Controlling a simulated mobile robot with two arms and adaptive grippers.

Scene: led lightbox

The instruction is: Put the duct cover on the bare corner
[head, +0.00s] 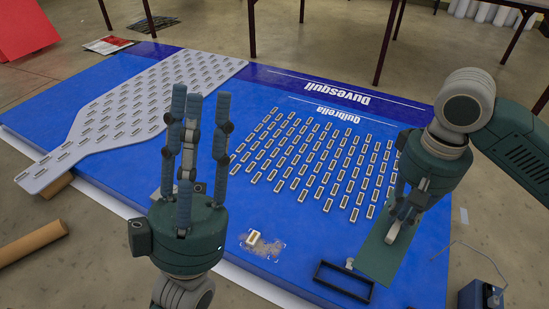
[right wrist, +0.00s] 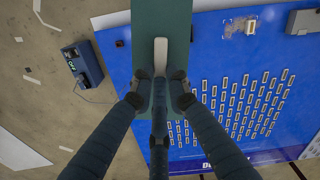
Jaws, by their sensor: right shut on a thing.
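My right gripper (head: 402,218) is shut on the pale grip bar (right wrist: 160,52) of a flat green rectangular plate, the likely duct cover (head: 377,259). The plate is tilted over the front right part of the blue panel (head: 300,235); I cannot tell whether it touches. In the right wrist view the plate (right wrist: 160,20) runs out of the top edge. A black rectangular frame (head: 320,279) lies beside it near the panel's front edge. I cannot tell which corner is the bare one. My left gripper (head: 195,95) is open and empty, fingers up.
Rows of small modules (head: 325,160) cover the panel's middle. A grey module board (head: 85,145) lies at left, overhanging. A scuffed patch with a small pale block (head: 254,238) is at front. A blue box (head: 478,297) stands at right, a brown tube (head: 30,243) at left.

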